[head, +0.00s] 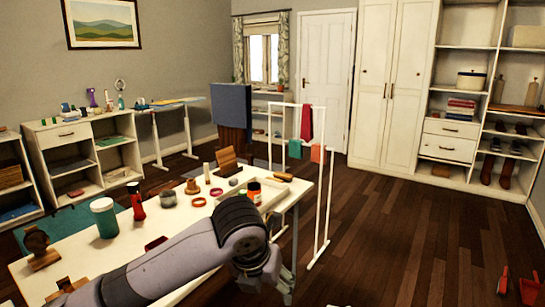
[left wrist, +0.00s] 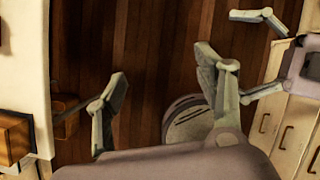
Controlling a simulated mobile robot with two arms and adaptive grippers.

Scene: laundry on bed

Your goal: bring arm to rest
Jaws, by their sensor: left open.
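My left arm reaches in from the lower left of the head view, over the near end of the white table (head: 75,250). Its left gripper (head: 287,280) hangs past the table's right edge, partly hidden behind the wrist. The right arm is not in the head view.
The table carries a green jar (head: 103,217), a red bottle (head: 137,201), an orange jar (head: 254,192) and a shallow tray (head: 268,195). A white drying rack (head: 325,200) stands just beyond the table. A red dustpan (head: 530,289) lies at lower right. The floor between is clear.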

